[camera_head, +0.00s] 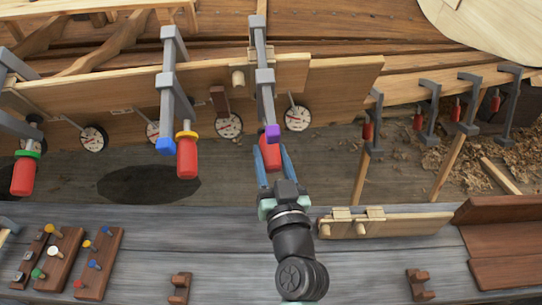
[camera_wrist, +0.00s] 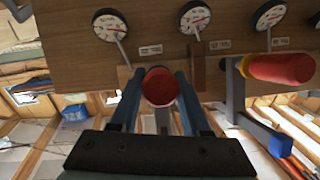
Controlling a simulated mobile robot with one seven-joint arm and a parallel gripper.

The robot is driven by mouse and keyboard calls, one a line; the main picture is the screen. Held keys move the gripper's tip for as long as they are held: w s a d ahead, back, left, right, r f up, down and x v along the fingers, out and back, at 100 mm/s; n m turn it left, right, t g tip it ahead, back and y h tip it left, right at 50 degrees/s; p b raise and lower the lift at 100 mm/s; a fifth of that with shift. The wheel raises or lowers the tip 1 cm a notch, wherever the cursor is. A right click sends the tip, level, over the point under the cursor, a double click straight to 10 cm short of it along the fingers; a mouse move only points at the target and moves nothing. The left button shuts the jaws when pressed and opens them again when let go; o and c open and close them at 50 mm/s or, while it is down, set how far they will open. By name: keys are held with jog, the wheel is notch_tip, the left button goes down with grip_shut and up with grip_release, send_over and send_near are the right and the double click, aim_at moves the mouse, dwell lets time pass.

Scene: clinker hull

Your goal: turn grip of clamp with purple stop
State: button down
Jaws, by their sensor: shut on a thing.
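The clamp with the purple stop (camera_head: 272,133) hangs on the plank edge near the middle of the head view, its grey bar (camera_head: 265,90) upright. Its red grip (camera_head: 270,155) points down toward me. My gripper (camera_head: 272,160) has its two blue fingers on either side of this red grip and is shut on it. In the wrist view the red grip (camera_wrist: 160,88) shows end-on between the fingers of my gripper (camera_wrist: 160,95). The purple stop is not visible in the wrist view.
A clamp with a blue stop (camera_head: 166,147) and red grip (camera_head: 187,158) hangs close to the left. Round dial gauges (camera_head: 298,118) flank the held clamp. Several small clamps (camera_head: 470,100) hang at right. A grey bench (camera_head: 230,240) with peg blocks (camera_head: 98,262) lies below.

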jog(key=m+y+b, duration=0.1)
jog(key=b, duration=0.1)
jog(key=m+y+b, duration=0.1)
jog(key=b, duration=0.1)
jog(key=shift+f+m+b, duration=0.25)
jog(key=shift+m+b, duration=0.05)
jog(key=shift+b, duration=0.1)
jog(key=shift+r+m+y+b, duration=0.2)
jog(key=shift+m+y+b, duration=1)
jog(key=shift+b, duration=0.45)
jog(key=shift+c, duration=1.9)
grip_release()
jog(key=shift+s, duration=0.1)
jog(key=v, duration=1.2)
jog(key=shift+s+d+b, duration=0.2)
jog(key=shift+s+b, duration=0.15)
jog(key=shift+b, duration=0.1)
jog(key=shift+f, duration=0.1)
